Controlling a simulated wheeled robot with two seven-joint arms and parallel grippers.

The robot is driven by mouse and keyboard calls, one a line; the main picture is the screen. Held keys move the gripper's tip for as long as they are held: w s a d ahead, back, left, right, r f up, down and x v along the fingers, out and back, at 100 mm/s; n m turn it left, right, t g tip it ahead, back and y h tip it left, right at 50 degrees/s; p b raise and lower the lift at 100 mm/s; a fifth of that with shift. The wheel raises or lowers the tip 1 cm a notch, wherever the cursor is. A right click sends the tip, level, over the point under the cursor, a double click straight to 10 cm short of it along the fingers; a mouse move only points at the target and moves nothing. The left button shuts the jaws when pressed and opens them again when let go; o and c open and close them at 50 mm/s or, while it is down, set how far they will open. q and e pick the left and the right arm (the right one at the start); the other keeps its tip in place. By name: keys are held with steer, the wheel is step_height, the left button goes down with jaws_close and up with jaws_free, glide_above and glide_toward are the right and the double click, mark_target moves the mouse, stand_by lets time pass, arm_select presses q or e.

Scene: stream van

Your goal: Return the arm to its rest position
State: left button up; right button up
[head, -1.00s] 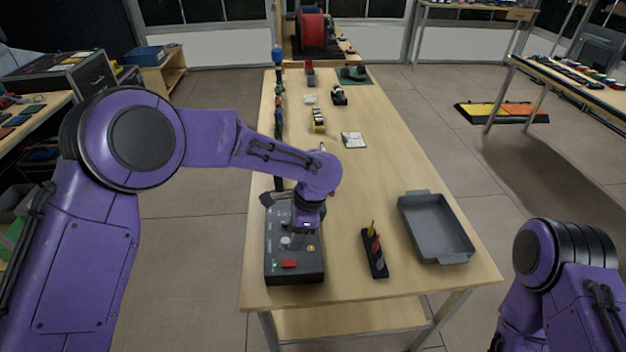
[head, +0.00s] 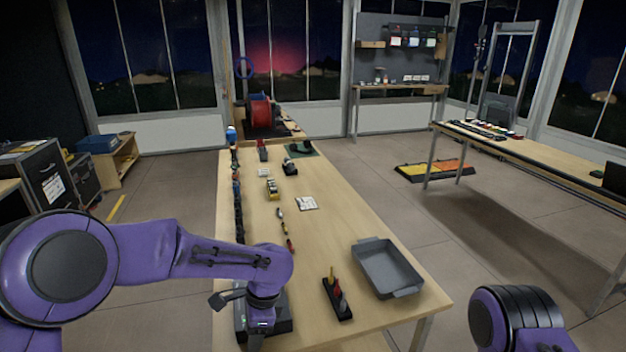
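My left arm (head: 140,255) reaches in from the left over the near left end of the wooden table. Its wrist points down above a dark control box (head: 281,325). My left gripper (head: 259,328) is at the end of that wrist, over or in front of the box; its fingertips cannot be made out, and I cannot tell whether it touches the box. My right arm (head: 515,318) shows only as a purple and black joint at the lower right, off the table's right side. The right gripper is outside the view.
A grey tray (head: 388,268) and a dark holder with small upright tools (head: 337,300) stand right of the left wrist. Screwdrivers (head: 285,228), a white card (head: 307,203) and a yellow-black item (head: 272,188) lie farther back. The table (head: 330,235) is clear between them.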

arm_select(q)
steer(key=d+f+n+t+h, duration=0.3)
steer(key=d+f+n+h, duration=0.15)
steer(key=d, duration=0.25)
step_height(320, 180, down, 9)
steer(key=s+a+n+t+h+b, duration=0.2)
steer(key=n, duration=0.6)
steer(key=s+a+f+n+t+y+b, duration=0.2)
steer(key=s+a+f+n+y+b, duration=0.2)
steer(key=s+a+f+n, duration=0.65)
steer(key=s+a+f+g+y+b, duration=0.1)
steer(key=s+a+f, duration=0.2)
steer(key=s+a, duration=0.3)
steer(key=s+a+f+m+g+y+b, duration=0.1)
steer(key=s+a, duration=0.4)
steer(key=s, duration=0.7)
step_height(320, 180, down, 2)
steer(key=shift+a+f+g+y+b, duration=0.15)
steer(key=shift+a+g+y+b, duration=0.2)
steer(key=shift+g+y+b, duration=0.3)
arm_select(e)
step_height(320, 180, down, 9)
steer(key=shift+s+f, duration=0.15)
steer(key=shift+s, duration=0.05)
